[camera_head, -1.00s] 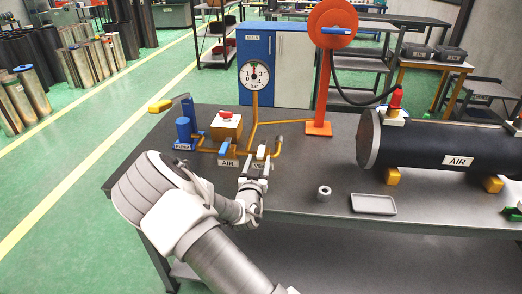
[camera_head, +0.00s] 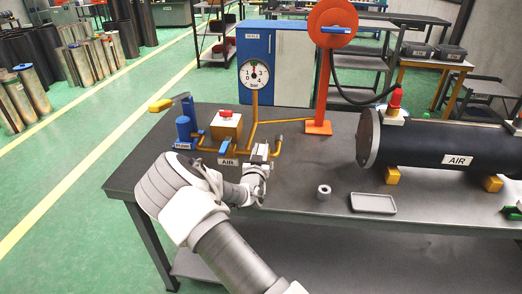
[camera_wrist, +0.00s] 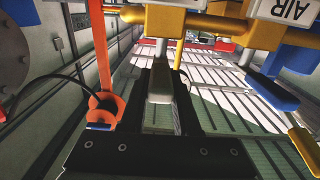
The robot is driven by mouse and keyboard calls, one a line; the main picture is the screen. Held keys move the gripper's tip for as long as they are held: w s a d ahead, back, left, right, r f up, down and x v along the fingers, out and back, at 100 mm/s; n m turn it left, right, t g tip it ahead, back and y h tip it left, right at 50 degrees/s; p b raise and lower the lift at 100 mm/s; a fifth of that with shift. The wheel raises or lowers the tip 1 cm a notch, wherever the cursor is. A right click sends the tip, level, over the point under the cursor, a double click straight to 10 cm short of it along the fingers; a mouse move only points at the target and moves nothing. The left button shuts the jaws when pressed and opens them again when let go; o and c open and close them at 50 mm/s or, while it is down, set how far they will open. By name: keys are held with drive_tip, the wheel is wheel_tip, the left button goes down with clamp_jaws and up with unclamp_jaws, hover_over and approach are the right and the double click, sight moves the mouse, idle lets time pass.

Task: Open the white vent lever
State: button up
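The white vent lever (camera_wrist: 160,86) shows in the wrist view, hanging from the yellow pipe (camera_wrist: 185,22) at the top of the picture. My gripper (camera_wrist: 163,98) has one dark finger on each side of it and looks open, with the lever in the gap. Whether a finger touches the lever is hard to tell.
The blue air lever (camera_wrist: 271,91) and AIR label (camera_wrist: 293,10) are close by. The gauge (camera_head: 254,75) stands behind the manifold. An orange reel stand (camera_head: 320,80) and black AIR cylinder (camera_head: 430,145) are to the right. A ring (camera_head: 323,192) and tray (camera_head: 373,203) lie on the bench.

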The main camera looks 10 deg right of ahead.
clamp_jaws()
idle(1.0)
